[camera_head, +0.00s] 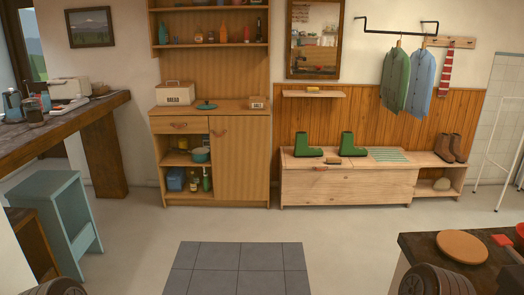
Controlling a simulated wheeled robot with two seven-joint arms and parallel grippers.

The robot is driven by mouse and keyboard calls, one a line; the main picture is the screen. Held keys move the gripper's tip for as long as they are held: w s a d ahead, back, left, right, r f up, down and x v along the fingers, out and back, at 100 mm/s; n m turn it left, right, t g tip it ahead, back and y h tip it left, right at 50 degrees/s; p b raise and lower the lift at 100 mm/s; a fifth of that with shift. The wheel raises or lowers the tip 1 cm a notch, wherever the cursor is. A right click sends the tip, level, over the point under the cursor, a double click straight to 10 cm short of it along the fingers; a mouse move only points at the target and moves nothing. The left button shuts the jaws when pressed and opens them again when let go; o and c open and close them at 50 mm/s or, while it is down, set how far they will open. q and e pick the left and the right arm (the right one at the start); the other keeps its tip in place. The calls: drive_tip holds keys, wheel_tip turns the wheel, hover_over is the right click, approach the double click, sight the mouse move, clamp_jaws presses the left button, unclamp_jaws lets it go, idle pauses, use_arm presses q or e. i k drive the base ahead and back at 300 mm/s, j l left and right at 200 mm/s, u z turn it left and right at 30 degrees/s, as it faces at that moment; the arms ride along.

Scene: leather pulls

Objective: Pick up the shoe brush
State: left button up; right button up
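A small brown block (333,161), which looks like the shoe brush, lies on top of the wooden bench (345,188) between two green boots. It is small in the picture and I cannot make out bristles. A short reddish-brown strap (321,168) sits at the bench's front top edge, just in front of the block. Neither of my grippers shows; dark rounded parts at the bottom edge look like my arms. Both are far from the bench.
Green boots (308,145) and (349,145) stand beside the block, with a striped cloth (389,156) to the right. A wall shelf (313,95) hangs above. A dark table (420,243) is at near right. The floor before the bench is open around a grey tiled mat (236,268).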

sight(330, 160)
drive_tip(key=i, duration=0.75)
drive_tip(key=i+j+z, duration=0.15)
drive_tip(key=i, duration=1.4)
drive_tip(key=i+j+z, duration=0.15)
drive_tip(key=i+z, duration=0.15)
drive_tip(key=i+j+z, duration=0.35)
drive_tip(key=i, duration=0.2)
drive_tip(key=i+j+z, duration=0.3)
drive_tip(key=i+l, duration=0.1)
